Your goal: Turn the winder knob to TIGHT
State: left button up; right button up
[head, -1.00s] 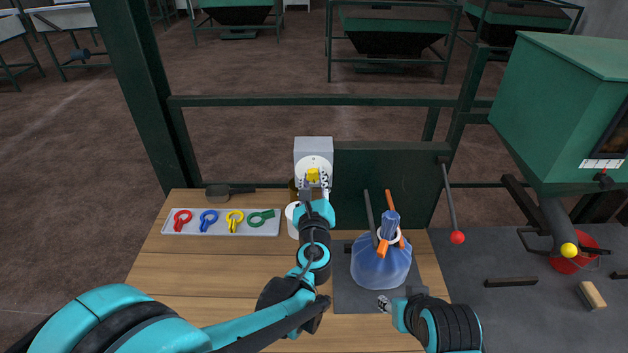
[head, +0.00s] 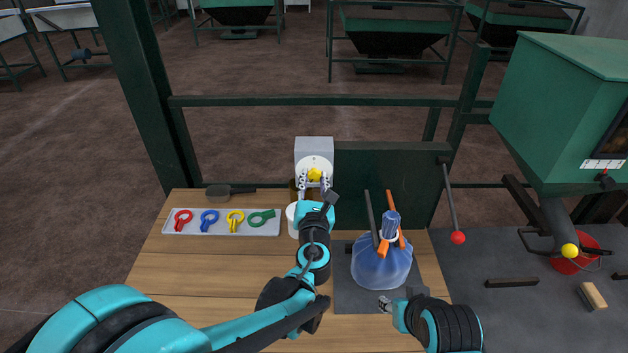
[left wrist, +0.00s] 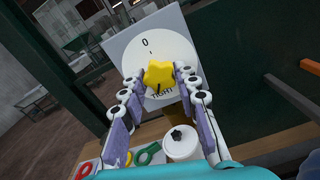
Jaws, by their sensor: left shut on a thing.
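The yellow winder knob (head: 314,174) sits on a white round dial on the front of a grey box (head: 314,148). In the left wrist view the star-shaped knob (left wrist: 159,74) shows a dark mark on its lower part, toward the partly covered TIGHT lettering (left wrist: 161,95); a 0 stands at the dial's top. My left gripper (head: 315,182) is shut on the knob, one finger at each side. My right gripper (head: 384,303) is at the front edge of the blue bag; its finger gap is too small to judge.
A tray (head: 270,228) with several coloured rings lies left. A white tub (left wrist: 181,146) stands below the dial. A tied blue bag (head: 380,268) with orange-handled tongs stands right. A red-tipped lever (head: 457,237) hangs beside the green panel.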

dwell(0.5)
pick_arm(q)
jog(key=o, duration=1.2)
jog(key=shift+c, duration=0.2)
jog(key=s, duration=1.2)
